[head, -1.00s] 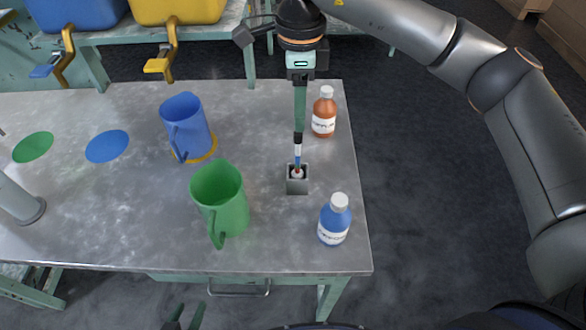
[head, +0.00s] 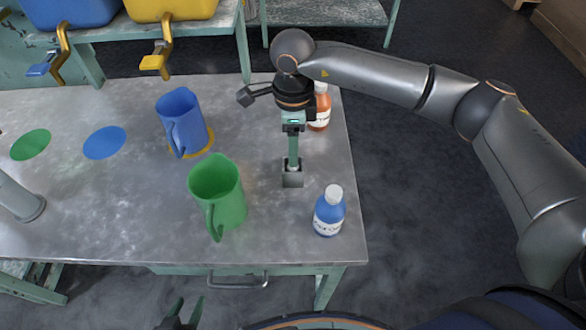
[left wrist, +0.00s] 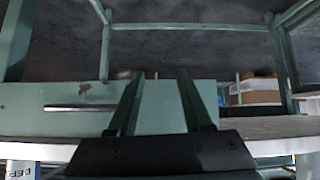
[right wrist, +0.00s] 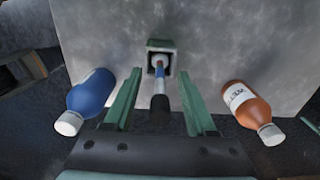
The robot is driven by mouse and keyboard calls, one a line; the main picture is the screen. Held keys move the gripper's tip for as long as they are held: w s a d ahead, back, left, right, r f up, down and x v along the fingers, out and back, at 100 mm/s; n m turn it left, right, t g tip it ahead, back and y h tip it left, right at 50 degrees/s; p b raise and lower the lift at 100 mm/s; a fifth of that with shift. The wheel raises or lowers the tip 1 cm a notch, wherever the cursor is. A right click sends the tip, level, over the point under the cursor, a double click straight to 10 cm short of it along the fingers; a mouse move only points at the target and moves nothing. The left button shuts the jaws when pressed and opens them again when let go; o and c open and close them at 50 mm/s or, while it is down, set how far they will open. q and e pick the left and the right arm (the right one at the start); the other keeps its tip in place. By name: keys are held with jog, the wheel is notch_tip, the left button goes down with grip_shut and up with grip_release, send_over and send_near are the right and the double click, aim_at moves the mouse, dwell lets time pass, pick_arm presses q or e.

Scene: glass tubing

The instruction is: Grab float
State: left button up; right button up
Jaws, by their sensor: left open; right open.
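The float (right wrist: 158,85) is a slim stick with a blue and white band and a dark upper end. It stands in a small grey square holder (head: 292,180) on the table. In the head view the float is mostly hidden behind my right gripper (head: 292,165), which points down just above the holder. In the right wrist view the open fingers of my right gripper (right wrist: 160,95) lie on either side of the float's dark end, with gaps visible. My left gripper (head: 186,308) is open and empty, low in front of the table; its fingers also show in the left wrist view (left wrist: 155,80).
A blue bottle (head: 329,212) stands right of the holder and an orange bottle (head: 320,112) behind it. A green pitcher (head: 217,195) and a blue pitcher (head: 182,122) stand to the left. Bare table (head: 130,210) lies further left.

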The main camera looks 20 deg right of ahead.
grip_shut()
dwell(0.3)
dwell(1.1)
